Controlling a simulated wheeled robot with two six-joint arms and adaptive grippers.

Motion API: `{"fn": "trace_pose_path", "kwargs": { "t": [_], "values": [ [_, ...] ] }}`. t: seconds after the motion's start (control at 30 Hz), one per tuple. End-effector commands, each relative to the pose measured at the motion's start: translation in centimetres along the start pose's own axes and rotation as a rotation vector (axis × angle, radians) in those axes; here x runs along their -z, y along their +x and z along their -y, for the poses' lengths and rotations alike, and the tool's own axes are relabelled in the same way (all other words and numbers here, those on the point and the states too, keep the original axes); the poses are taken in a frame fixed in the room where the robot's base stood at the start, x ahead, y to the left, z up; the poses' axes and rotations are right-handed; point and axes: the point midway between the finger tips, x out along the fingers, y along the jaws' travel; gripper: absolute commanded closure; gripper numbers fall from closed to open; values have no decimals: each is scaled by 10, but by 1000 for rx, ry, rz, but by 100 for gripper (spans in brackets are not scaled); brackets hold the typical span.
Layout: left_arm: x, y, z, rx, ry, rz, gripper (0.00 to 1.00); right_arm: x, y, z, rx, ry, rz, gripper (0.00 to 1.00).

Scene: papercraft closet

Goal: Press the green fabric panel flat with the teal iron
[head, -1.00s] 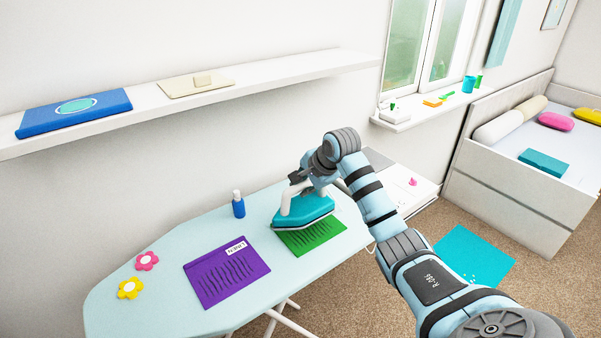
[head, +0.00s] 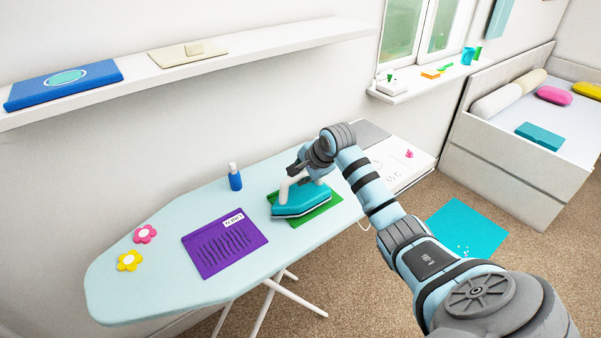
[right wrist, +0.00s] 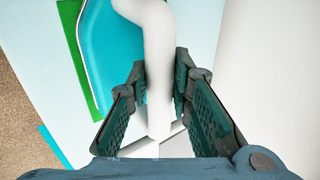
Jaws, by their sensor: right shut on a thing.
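The teal iron (head: 301,203) with a white handle sits over the green fabric panel (head: 325,208) on the pale blue ironing board. My right gripper (head: 297,176) is shut on the white handle. The handle (right wrist: 157,85) runs between the fingers of the right gripper (right wrist: 159,92) in the right wrist view, with the iron's teal body (right wrist: 110,55) and a strip of green panel (right wrist: 70,18) beyond. Most of the panel is hidden under the iron. The visible part shows no clear wrinkle lines. I cannot tell whether the soleplate touches it. My left gripper is out of view.
A purple panel (head: 225,243) with dark wrinkle lines and a label lies on the ironing board (head: 150,300). A blue bottle (head: 235,180) stands behind it. Pink (head: 145,234) and yellow (head: 130,261) flowers lie at the left. A shelf (head: 250,42) runs along the wall above.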

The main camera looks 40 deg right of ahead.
Motion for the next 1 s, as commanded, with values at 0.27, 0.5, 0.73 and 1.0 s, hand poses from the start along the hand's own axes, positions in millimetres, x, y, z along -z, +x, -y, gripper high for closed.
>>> {"fn": "trace_pose_path", "kwargs": {
  "t": [0.27, 0.5, 0.73, 1.0],
  "values": [
    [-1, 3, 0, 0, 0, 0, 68, 0, 2, 0, 6, -1, -1, 100],
    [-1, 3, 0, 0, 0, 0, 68, 0, 2, 0, 6, -1, -1, 100],
    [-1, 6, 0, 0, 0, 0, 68, 0, 5, -2, 6, -1, -1, 100],
    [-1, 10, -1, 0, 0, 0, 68, 0, 9, -5, 6, -1, -1, 100]
  ]
}}
